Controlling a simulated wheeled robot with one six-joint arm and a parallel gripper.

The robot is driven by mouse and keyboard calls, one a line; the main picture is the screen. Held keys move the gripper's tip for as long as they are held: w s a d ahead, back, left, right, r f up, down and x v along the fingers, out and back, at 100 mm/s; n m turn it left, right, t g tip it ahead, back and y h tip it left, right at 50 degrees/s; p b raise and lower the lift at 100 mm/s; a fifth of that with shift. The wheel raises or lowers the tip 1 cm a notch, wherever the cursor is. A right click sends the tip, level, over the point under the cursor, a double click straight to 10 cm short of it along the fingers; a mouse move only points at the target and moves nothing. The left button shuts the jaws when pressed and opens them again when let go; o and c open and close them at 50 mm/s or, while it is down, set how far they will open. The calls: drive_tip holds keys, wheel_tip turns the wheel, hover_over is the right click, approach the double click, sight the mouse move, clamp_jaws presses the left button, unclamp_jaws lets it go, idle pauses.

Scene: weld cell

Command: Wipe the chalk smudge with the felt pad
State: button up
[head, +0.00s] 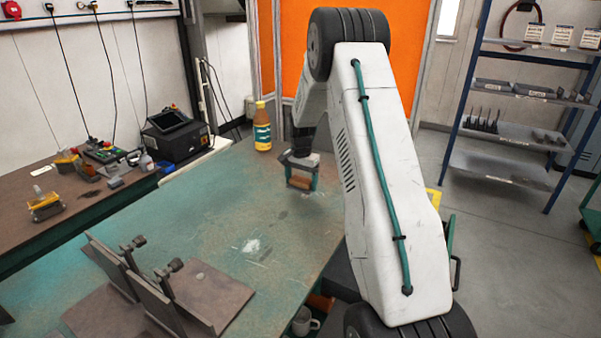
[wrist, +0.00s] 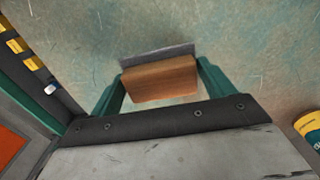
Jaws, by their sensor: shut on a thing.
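My gripper (head: 301,179) is over the far right part of the green worktable. Its two green fingers show in the wrist view (wrist: 160,85), shut on the felt pad. The felt pad (wrist: 159,79) has a wooden block on top and a grey felt layer along its far edge; it also shows between the fingers in the head view (head: 300,183). Whether the pad touches the table is hard to tell. The chalk smudge (head: 251,246) is a whitish patch on the table, nearer the camera and left of my gripper, apart from the pad.
A brown metal fixture with clamps (head: 150,285) occupies the near left. A mug (head: 304,321) sits below the table edge. The table between pad and smudge looks clear.

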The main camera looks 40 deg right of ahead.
sight(301, 199)
wheel_tip(301, 199, down, 4)
drive_tip(key=shift+s+f, duration=0.1)
drive_tip(key=shift+f, duration=0.05)
drive_tip(key=shift+w+d+f, duration=0.25)
drive_tip(key=shift+d, duration=0.25)
drive_tip(key=shift+c, duration=0.3)
drive_tip(key=shift+w+d, duration=0.15)
drive_tip(key=shift+d, duration=0.55)
drive_tip(key=shift+d+f, duration=0.1)
drive_tip(key=shift+d, duration=0.1)
drive_tip(key=shift+w+d, duration=0.2)
drive_tip(key=shift+d, duration=0.45)
drive_tip(key=shift+a, duration=0.3)
drive_tip(key=shift+s+a, duration=0.3)
drive_tip(key=shift+a, duration=0.65)
drive_tip(key=shift+s+a, duration=0.25)
drive_tip(key=shift+a, duration=0.7)
drive_tip(key=shift+d+r, duration=0.1)
drive_tip(key=shift+r, duration=4.1)
